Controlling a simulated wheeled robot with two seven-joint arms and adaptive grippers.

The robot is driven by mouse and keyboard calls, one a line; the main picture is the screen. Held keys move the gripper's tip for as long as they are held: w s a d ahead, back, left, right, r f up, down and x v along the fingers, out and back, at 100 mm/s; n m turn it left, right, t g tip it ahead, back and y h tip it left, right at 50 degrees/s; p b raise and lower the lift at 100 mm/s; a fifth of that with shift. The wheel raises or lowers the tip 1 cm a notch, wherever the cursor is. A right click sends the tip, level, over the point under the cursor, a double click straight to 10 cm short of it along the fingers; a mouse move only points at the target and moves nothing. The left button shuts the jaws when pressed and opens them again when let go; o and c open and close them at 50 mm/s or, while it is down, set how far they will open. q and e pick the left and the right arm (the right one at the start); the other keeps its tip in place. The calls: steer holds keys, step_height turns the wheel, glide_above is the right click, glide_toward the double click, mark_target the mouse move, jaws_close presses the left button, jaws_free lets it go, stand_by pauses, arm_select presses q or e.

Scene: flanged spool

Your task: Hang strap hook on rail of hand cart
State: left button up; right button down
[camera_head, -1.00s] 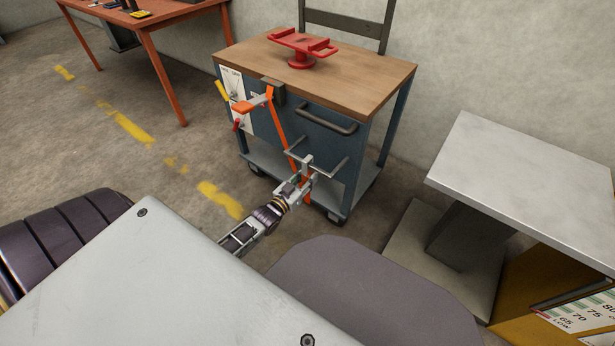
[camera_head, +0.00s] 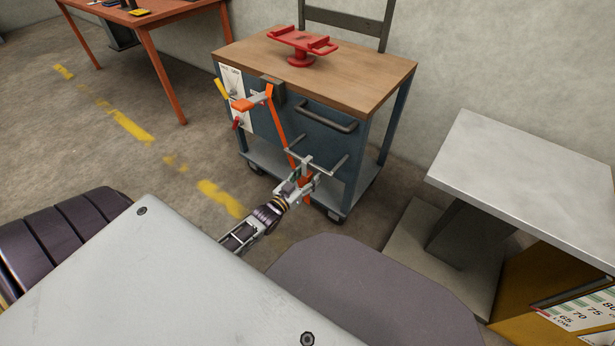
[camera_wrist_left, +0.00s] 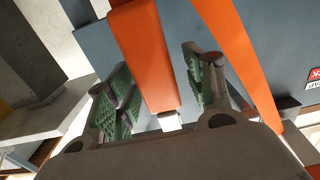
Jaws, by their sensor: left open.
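The hand cart (camera_head: 392,82) has a wooden top and a blue-grey front. An orange strap (camera_head: 279,118) runs from a bracket at its top front edge down to a pale metal rail (camera_head: 322,168) on the front. A small pale piece (camera_head: 307,160), seemingly the strap hook, is at the rail; whether it is seated over the bar I cannot tell. My left gripper (camera_head: 303,184) is open just below the rail. In the left wrist view, the strap's orange end (camera_wrist_left: 150,60) lies between its green-padded fingers, with gaps on both sides. My right gripper is not in view.
A dark handle (camera_head: 328,119) sits above the rail. A red fixture (camera_head: 301,45) stands on the cart top. A grey-topped stand (camera_head: 530,175) is at the right and an orange table (camera_head: 165,18) at back left. Floor left of the cart is clear.

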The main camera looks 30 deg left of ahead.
arm_select(q)
steer(key=shift+s, duration=0.15)
steer(key=s, duration=1.1)
steer(key=shift+s+a, duration=0.3)
steer(key=shift+a, duration=0.15)
stand_by(0.3)
stand_by(0.6)
